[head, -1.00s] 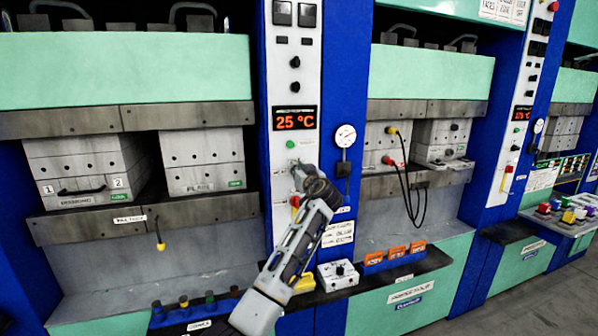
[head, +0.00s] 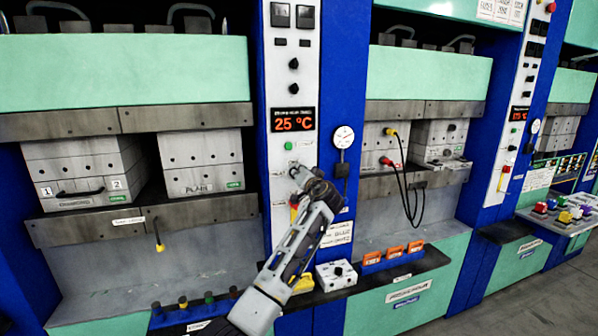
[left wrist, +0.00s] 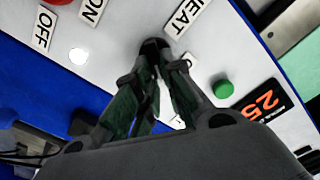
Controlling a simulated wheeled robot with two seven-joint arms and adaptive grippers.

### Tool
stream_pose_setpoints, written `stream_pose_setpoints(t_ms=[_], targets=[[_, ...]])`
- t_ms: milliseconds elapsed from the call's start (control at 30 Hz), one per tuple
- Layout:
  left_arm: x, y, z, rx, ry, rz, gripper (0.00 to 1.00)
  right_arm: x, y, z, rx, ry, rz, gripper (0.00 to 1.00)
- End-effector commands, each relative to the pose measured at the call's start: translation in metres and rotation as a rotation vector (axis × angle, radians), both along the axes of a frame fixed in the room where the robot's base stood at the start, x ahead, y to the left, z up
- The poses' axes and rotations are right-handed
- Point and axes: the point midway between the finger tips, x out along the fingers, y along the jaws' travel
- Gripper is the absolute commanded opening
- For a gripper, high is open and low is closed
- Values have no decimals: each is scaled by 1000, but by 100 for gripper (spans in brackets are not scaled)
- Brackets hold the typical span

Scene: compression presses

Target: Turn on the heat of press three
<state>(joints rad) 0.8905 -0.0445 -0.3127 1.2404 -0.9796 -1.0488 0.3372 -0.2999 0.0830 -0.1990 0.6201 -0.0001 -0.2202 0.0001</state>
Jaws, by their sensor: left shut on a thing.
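The control panel (head: 280,220) of the press in the middle is a narrow white strip on a blue column. Its red display (head: 293,119) reads 25 °C, and a green button (head: 288,146) sits below it. My left gripper (head: 295,170) is at the panel just under that button. In the left wrist view, the left gripper (left wrist: 155,62) is shut on a small black knob (left wrist: 152,45) beside the HEAT label (left wrist: 186,18). The fingers partly cover the knob, so its setting is unclear. The green button (left wrist: 223,89) is apart from the fingers. My right gripper is out of view.
ON and OFF labels (left wrist: 44,30) and a white lamp (left wrist: 78,56) are close by on the panel. A pressure gauge (head: 343,137) stands out right of the panel. A white control box (head: 336,275) and orange items (head: 397,252) are on the ledge below.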

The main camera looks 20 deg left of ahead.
Motion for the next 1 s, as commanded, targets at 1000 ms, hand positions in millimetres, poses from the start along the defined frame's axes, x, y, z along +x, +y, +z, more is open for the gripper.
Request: stream_pose_setpoints(t_ms=[1000], targets=[[4, -7, -11, 722, 487, -2, 0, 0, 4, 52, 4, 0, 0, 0]])
